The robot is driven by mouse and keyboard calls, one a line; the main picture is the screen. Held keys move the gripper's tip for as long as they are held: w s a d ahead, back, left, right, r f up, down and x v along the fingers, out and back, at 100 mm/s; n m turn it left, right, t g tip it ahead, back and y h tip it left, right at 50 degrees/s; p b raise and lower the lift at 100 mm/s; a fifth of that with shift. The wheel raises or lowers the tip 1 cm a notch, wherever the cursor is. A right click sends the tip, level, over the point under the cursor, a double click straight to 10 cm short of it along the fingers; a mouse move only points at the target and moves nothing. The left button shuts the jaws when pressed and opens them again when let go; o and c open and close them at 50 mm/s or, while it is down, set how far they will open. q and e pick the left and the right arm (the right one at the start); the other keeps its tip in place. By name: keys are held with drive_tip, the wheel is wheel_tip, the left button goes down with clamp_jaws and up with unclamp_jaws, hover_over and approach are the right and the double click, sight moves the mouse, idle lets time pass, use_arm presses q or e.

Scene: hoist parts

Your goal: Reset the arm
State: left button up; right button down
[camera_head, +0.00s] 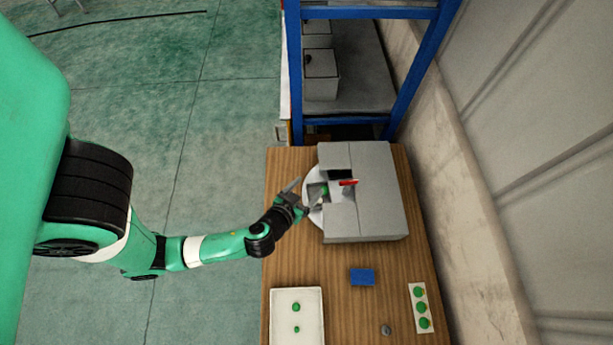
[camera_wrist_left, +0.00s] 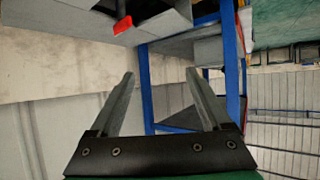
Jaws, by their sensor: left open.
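My left gripper (camera_head: 309,188) reaches in from the left over the table's left edge, at the left side of a grey box-like machine (camera_head: 380,195). Its two fingers stand apart with nothing between them, as the left wrist view (camera_wrist_left: 160,78) also shows. A white round plate (camera_head: 313,215) sticks out from the machine's left side, partly behind the gripper. A small green part (camera_head: 324,190) shows by the machine's opening, close to the fingers; whether they touch it I cannot tell. A red handle (camera_head: 348,182) on the machine also shows in the left wrist view (camera_wrist_left: 122,25). My right gripper is not seen.
The wooden table (camera_head: 390,290) holds a white tray (camera_head: 297,330) with two green parts, a blue block (camera_head: 362,277), a white strip (camera_head: 415,292) with three green discs and a small grey knob (camera_head: 386,330). A blue-framed rack (camera_head: 295,75) stands behind; a wall is right.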

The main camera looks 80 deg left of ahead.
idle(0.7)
use_arm(q)
drive_tip(key=w+d+r+n+t+p, duration=0.1)
drive_tip(key=w+r+n+t+p, duration=0.25)
drive_tip(key=w+r, duration=1.3)
drive_tip(key=w+d+r+t, duration=0.2)
drive_tip(key=w+r+t, duration=0.1)
drive_tip(key=r, duration=0.8)
drive_tip(key=w+d+r+t, duration=0.1)
drive_tip(key=w+r+t, duration=0.1)
drive_tip(key=r, duration=0.9)
drive_tip(key=s+d+r+m+t+h+p, duration=0.1)
drive_tip(key=d+r+t, duration=0.15)
drive_tip(key=r, duration=0.85)
drive_tip(key=s+d+r+m+t+h+p, duration=0.1)
drive_tip(key=d+r+t, duration=0.15)
drive_tip(key=r, duration=0.85)
drive_tip(key=s+d+r+m+t+h, duration=0.5)
drive_tip(key=s+d+r+m+h, duration=0.1)
drive_tip(key=r+m, duration=0.4)
drive_tip(key=s+m+h, duration=0.1)
drive_tip(key=h, duration=0.1)
drive_tip(key=shift+s+r+h, duration=0.25)
drive_tip(key=shift+r+h, duration=0.05)
drive_tip(key=shift+d, duration=0.1)
